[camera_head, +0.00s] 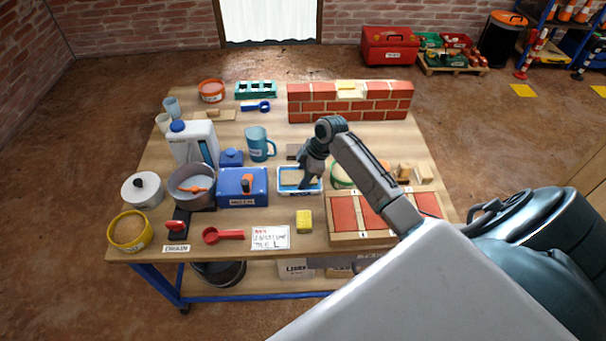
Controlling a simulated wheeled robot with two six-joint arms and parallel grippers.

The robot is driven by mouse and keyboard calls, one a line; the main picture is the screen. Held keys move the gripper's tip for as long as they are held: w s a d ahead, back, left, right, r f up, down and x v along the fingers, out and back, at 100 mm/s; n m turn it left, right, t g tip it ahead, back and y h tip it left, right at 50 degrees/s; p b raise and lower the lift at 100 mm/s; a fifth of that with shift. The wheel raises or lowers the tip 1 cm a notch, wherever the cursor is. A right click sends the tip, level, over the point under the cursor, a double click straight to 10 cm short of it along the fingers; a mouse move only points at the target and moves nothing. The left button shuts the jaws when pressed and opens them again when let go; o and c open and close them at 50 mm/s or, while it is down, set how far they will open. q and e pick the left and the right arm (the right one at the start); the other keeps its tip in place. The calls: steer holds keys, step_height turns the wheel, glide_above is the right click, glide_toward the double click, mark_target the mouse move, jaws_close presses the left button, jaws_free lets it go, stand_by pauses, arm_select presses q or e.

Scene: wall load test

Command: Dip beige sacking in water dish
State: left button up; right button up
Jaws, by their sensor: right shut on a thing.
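The water dish (298,192) is a small white and blue rectangular tray near the middle of the table. A beige patch, which looks like the beige sacking (291,177), shows inside its rim. My right gripper (306,183) reaches down from the right over the right part of the dish. It is shut on the sacking, its fingertips at about rim level. The gripper hides part of the dish and cloth, and I cannot tell how deep the cloth sits. My left gripper is out of view.
A blue box (242,200) stands left of the dish and a yellow sponge (304,222) in front. A wooden tray with red panels (345,212) lies to the right. A teal mug (257,143) and a small brick wall (312,106) stand behind.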

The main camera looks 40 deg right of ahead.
steer(key=o, duration=1)
steer(key=shift+d+r, duration=0.2)
steer(key=shift+r, duration=0.2)
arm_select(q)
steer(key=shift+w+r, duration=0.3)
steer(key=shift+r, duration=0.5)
arm_select(e)
steer(key=v, duration=1)
steer(key=shift+s, duration=0.1)
